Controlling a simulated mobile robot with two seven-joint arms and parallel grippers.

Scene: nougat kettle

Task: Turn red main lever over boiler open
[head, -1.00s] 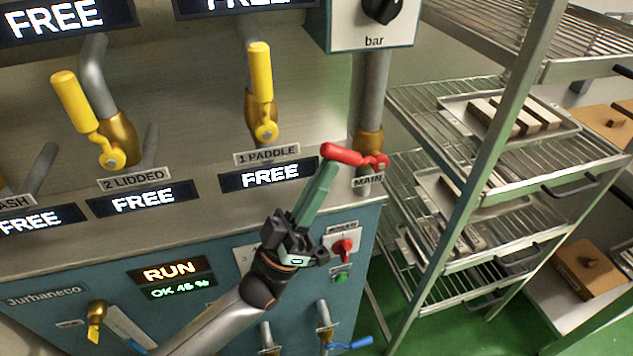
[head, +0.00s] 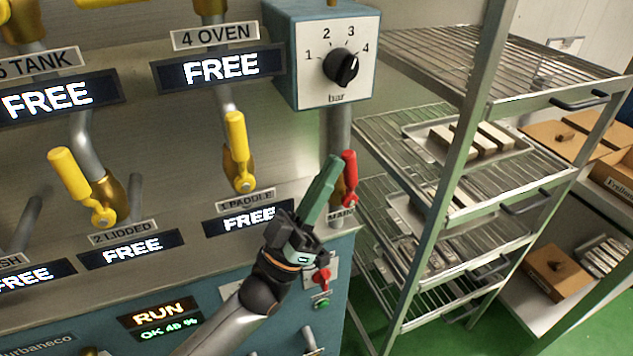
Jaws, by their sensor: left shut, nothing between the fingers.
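The red main lever (head: 350,170) is on the vertical pipe (head: 337,128) below the bar gauge box, just above the MAIN label (head: 342,215). Its handle points up, roughly in line with the pipe. My left gripper (head: 333,160) is shut and empty, its green fingers pointing up just left of the red handle. The fingers look very close to the handle or touching it; I cannot tell which. They hide part of the pipe. My right gripper is out of view.
The gauge box (head: 322,85) overhangs above the lever. A yellow lever (head: 237,140) stands to the left, over the 1 PADDLE label. A small red switch (head: 321,275) is below my gripper. A metal rack (head: 455,165) with trays stands close on the right.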

